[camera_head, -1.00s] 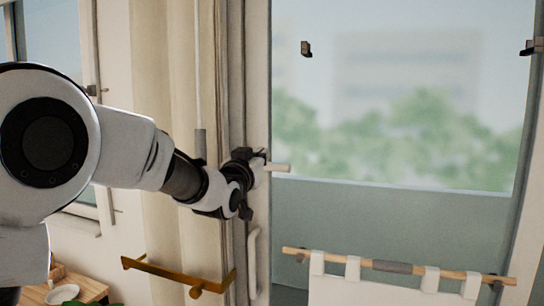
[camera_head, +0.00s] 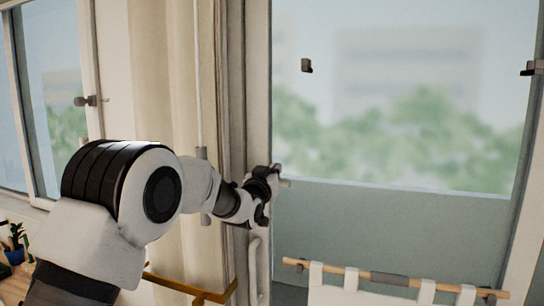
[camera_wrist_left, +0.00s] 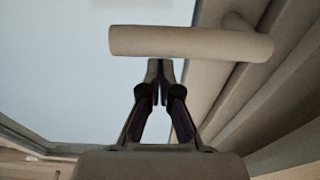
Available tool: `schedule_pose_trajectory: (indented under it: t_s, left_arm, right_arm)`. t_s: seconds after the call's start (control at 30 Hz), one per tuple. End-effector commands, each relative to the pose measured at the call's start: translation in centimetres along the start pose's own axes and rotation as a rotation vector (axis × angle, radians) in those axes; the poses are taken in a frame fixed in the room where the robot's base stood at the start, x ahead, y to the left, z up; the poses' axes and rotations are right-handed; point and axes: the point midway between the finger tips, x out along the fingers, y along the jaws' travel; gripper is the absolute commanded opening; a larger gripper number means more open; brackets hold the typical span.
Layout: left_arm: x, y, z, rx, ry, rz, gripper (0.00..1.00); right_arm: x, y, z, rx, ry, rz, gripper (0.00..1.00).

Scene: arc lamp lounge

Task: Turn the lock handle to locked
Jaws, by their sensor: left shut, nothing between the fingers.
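The lock handle (camera_head: 285,182) is a pale lever on the glazed door's left frame. It points right, roughly level, and is mostly hidden behind my gripper in the head view. In the left wrist view the lever (camera_wrist_left: 175,42) is a round bar running across the top, joined to its stem at the right. My left gripper (camera_head: 272,178) is beside the handle. In the left wrist view its fingertips (camera_wrist_left: 159,68) are together and empty, just below the bar in the picture. I cannot tell whether they touch it. My right gripper is not in view.
A vertical pull grip (camera_head: 254,268) is below the handle. A wooden rail (camera_head: 390,277) with white cloth crosses the door lower right. A curtain (camera_head: 168,105) hangs left of the frame, with a brass-coloured bar (camera_head: 190,288) low in front of it.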

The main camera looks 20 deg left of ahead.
Motion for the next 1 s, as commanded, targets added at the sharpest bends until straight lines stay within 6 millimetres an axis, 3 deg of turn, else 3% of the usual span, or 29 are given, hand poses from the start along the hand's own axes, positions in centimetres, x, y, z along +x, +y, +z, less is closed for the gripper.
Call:
schedule_pose_trajectory:
  t_s: [0.17, 0.47, 1.0]
  left_arm:
    - [-0.4, 0.0, 1.1, 0.000, 0.000, 0.000, 0.00]
    - [-0.5, 0.0, 1.2, 0.000, 0.001, 0.000, 0.00]
    - [-0.6, 0.1, 1.9, 0.077, 0.001, 0.011, 0.00]
  right_arm:
    - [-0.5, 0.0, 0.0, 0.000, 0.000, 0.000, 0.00]
    - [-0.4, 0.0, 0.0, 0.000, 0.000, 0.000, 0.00]
    - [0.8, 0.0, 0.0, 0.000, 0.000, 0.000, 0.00]
